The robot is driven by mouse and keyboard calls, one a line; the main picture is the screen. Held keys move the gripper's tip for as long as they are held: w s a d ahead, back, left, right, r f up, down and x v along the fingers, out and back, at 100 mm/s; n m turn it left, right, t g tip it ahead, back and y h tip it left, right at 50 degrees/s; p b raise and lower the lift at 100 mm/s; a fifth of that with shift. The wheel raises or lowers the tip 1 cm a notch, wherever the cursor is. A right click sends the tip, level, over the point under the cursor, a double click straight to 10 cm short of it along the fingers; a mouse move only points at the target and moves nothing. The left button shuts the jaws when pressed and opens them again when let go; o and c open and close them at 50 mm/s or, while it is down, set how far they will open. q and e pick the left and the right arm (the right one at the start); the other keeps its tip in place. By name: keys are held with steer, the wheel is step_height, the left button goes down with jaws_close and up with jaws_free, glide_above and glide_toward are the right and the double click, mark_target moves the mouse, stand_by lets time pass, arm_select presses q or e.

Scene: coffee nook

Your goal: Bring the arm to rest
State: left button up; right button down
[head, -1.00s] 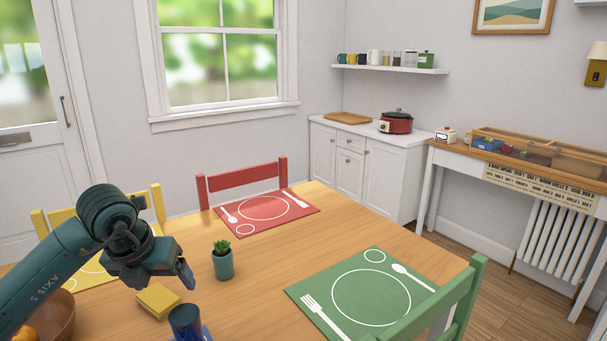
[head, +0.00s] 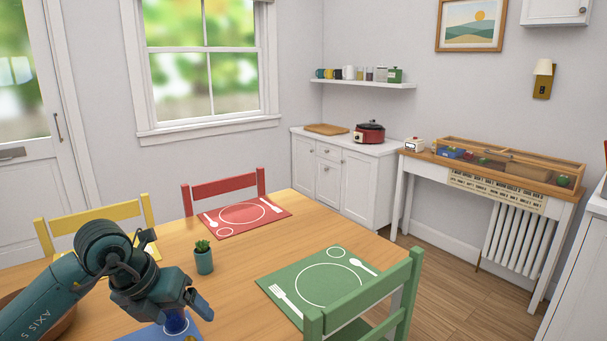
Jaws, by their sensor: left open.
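My left arm comes in from the left over the wooden table (head: 235,259). Its gripper (head: 200,306) is at the near side of the table, above a dark blue cup (head: 176,322) on a blue placemat (head: 146,334). The jaws are open, and I see nothing held in them. The arm hides part of the cup, the blue mat and a brown bowl (head: 14,296) at the left edge. My right gripper is not in view.
A small potted plant (head: 204,261) stands right of the arm. A green placemat (head: 325,285) and red placemat (head: 240,215) lie flat. Red, yellow and green chairs (head: 395,290) ring the table. Free floor lies right of it, before a side table (head: 500,180).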

arm_select(q)
steer(key=s+d+f+m+g+h, duration=0.1)
steer(key=s+d+f+g+h, duration=0.15)
steer(key=d+h, duration=0.5)
steer(key=s+d+r+n+t+h+p, duration=0.1)
steer(key=s+d+r+n+t+h, duration=0.25)
steer(key=s+d+n+h, duration=0.4)
steer(key=w+a+f+n+t+y, duration=0.2)
steer(key=f+n+t+y, duration=0.15)
steer(key=n+t, duration=0.4)
steer(key=w+a+f+n+t+y, duration=0.1)
steer(key=a+f+n+t+y, duration=0.3)
steer(key=n, duration=0.6)
steer(key=s+a+f+n+g+y, duration=0.1)
steer(key=s+f+n+g+y, duration=0.1)
steer(key=f, duration=0.5)
steer(key=s+a+f+n+g+y+p, duration=0.1)
steer(key=s+f+n+g+y, duration=0.2)
steer(key=s+f+n+y, duration=0.2)
steer(key=s+f+n, duration=0.2)
steer(key=s+f, duration=0.1)
steer(key=s, duration=0.1)
steer(key=shift+s+a+f+n+g, duration=0.2)
steer(key=shift+s+f+n+g, duration=0.05)
steer(key=shift+n+g, duration=0.1)
